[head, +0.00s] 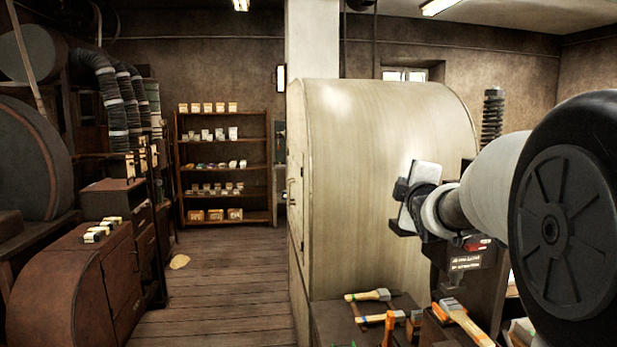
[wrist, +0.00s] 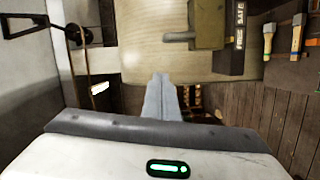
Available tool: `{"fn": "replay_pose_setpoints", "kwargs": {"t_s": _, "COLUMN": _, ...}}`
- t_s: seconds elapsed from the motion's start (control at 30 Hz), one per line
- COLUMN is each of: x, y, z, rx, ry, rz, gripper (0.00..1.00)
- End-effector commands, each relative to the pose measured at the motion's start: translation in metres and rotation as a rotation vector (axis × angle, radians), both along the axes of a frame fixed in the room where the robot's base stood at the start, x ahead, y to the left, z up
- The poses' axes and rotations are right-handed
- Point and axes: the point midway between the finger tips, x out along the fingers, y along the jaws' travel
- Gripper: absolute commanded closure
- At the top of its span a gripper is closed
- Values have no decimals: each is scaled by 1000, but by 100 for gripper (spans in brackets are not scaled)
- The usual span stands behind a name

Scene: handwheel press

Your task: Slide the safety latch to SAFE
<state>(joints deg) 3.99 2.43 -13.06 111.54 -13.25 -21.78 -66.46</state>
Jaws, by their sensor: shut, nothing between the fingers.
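In the wrist view, an olive-green block (wrist: 208,22) with a short stub (wrist: 179,37) pointing left sits at the top, likely part of the safety latch. Beside it is a dark plate (wrist: 237,50) with white lettering that seems to read FREE and SAFE. The stub is nearer the FREE end, but I cannot tell the latch setting for sure. My gripper (wrist: 163,95) is shut and empty, below and left of the block and apart from it. In the head view, my wrist covers much of this area; a dark label plate (head: 466,263) shows below it.
A large pale rounded cabinet (head: 375,190) stands behind my arm. Brushes (head: 368,295) and orange-handled tools lie on the bench below. A shelf of small boxes (head: 222,165) stands at the back. The wooden floor (head: 225,290) at centre-left is mostly clear.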

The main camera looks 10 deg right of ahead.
Motion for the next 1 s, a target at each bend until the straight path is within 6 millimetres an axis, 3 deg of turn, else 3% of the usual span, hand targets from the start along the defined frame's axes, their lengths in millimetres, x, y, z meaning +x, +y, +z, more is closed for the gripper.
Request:
{"fn": "replay_pose_setpoints", "kwargs": {"t_s": 0.13, "x": 31, "y": -7, "z": -1, "rx": 0, "ry": 3, "rz": 0, "gripper": 100}}
{"fn": "replay_pose_setpoints", "kwargs": {"t_s": 0.37, "x": 29, "y": -39, "z": -6, "rx": -1, "ry": 1, "rz": -5, "gripper": 100}}
{"fn": "replay_pose_setpoints", "kwargs": {"t_s": 0.87, "x": 29, "y": -48, "z": -9, "rx": -1, "ry": 1, "rz": -2, "gripper": 100}}
{"fn": "replay_pose_setpoints", "kwargs": {"t_s": 1.0, "x": 30, "y": -70, "z": -7, "rx": -3, "ry": -1, "rz": -7, "gripper": 100}}
